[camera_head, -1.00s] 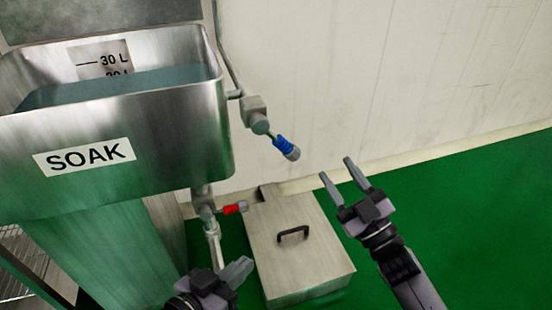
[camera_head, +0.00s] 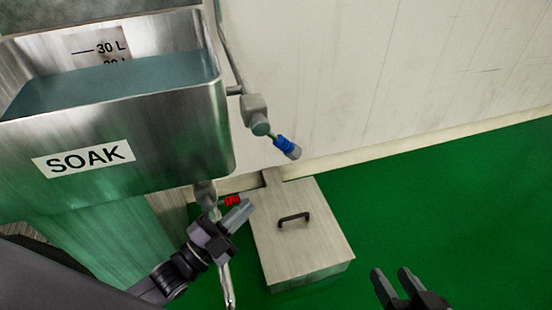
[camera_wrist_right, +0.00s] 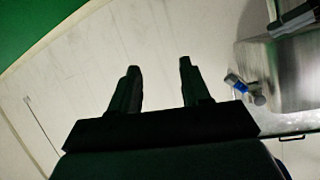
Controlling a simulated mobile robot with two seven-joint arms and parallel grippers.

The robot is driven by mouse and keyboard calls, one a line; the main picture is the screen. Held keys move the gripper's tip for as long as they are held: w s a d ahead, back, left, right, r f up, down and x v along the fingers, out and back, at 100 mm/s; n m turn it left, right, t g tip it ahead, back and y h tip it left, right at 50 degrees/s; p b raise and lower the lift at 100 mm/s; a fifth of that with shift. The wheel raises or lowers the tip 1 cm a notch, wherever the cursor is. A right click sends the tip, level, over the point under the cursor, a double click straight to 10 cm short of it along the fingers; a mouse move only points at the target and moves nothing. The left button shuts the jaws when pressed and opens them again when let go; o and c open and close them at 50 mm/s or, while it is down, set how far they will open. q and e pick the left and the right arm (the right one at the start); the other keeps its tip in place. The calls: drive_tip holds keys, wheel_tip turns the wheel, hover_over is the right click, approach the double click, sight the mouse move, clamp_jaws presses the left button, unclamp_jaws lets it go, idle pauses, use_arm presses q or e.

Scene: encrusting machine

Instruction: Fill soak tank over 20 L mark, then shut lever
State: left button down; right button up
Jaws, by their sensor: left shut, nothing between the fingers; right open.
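The steel soak tank (camera_head: 190,130) with a SOAK label fills the left of the head view. Grey-blue water (camera_head: 120,88) stands in it; its surface is close to the 20 L marking, which is partly covered, and below the 30 L mark (camera_head: 97,48). The blue-handled lever (camera_head: 287,147) on the supply valve points down to the right. The red-handled lever (camera_head: 232,200) below the tank points right. My left gripper (camera_head: 240,212) is shut and empty, just below the red handle; I cannot tell if it touches. My right gripper (camera_head: 392,280) is open and empty at lower right, away from both levers.
A low steel box (camera_head: 300,245) with a black handle (camera_head: 294,220) sits on the green floor (camera_head: 430,210) below the valves. The pale wall (camera_head: 390,80) stands behind. Floor to the right is clear.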

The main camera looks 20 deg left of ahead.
sight(277, 139)
use_arm(q)
drive_tip(key=s+a+r+m+g+h+p, duration=0.1)
drive_tip(key=s+a+r+m+h, duration=0.1)
drive_tip(key=a+m+h, duration=0.5)
drive_tip(key=w+d+r+m, duration=0.1)
drive_tip(key=w+d+r, duration=0.2)
drive_tip(key=d, duration=0.3)
drive_tip(key=w+d+r+m+y, duration=0.1)
drive_tip(key=w+d+r, duration=0.2)
drive_tip(key=w+d, duration=0.2)
drive_tip(key=shift+w+d+r, duration=0.15)
drive_tip(key=shift+w+d, duration=0.25)
drive_tip(key=shift+w, duration=0.05)
use_arm(e)
drive_tip(key=shift+s+d+f+h, duration=0.2)
drive_tip(key=shift+s+d+h, duration=0.1)
drive_tip(key=shift+s+d, duration=0.2)
use_arm(q)
drive_tip(key=shift+b, duration=0.3)
use_arm(e)
drive_tip(key=shift+f, duration=0.1)
